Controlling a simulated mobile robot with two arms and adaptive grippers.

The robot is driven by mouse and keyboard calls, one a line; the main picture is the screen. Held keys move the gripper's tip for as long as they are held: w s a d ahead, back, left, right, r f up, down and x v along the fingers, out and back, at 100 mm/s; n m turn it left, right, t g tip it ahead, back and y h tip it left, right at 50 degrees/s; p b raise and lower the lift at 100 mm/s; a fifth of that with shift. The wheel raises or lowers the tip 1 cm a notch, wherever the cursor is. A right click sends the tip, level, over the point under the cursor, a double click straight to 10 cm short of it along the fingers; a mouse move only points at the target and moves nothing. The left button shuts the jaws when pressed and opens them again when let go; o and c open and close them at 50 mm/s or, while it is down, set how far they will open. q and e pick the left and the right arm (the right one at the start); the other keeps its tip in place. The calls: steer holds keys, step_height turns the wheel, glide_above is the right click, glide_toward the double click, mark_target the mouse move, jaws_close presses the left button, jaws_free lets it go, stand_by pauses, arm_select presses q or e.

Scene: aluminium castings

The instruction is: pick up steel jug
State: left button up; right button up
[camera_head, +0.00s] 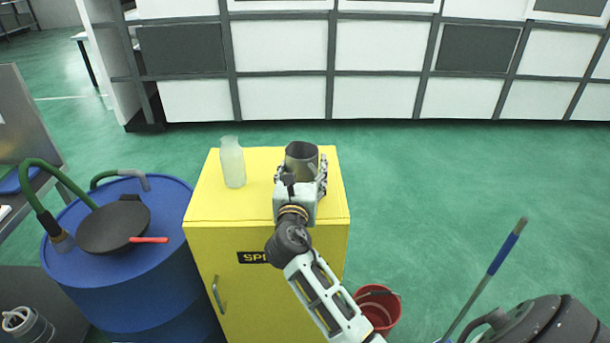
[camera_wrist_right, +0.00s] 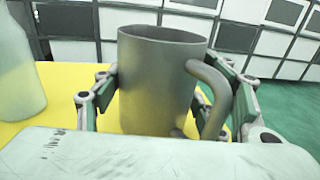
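The steel jug (camera_head: 301,158) is a grey metal cylinder, upright at the top of the yellow cabinet. In the right wrist view the jug (camera_wrist_right: 158,85) stands between the fingers, its open top up and its curved handle on the right. My right gripper (camera_head: 301,178) has one finger on each side of the jug, close to its wall. I cannot tell whether the fingers press on it or stand just clear. The jug's lower front is partly hidden by the gripper. My left gripper is in neither view.
A pale translucent bottle (camera_head: 232,162) stands left of the jug on the yellow cabinet (camera_head: 203,207). A blue drum (camera_head: 170,262) with a dark pan (camera_head: 113,227) is further left. A red bucket (camera_head: 378,303) and a blue-handled pole (camera_head: 503,252) are at lower right.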

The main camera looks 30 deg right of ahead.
steer(key=c, duration=0.6)
steer(key=shift+c, duration=0.4)
steer(key=shift+r, duration=0.1)
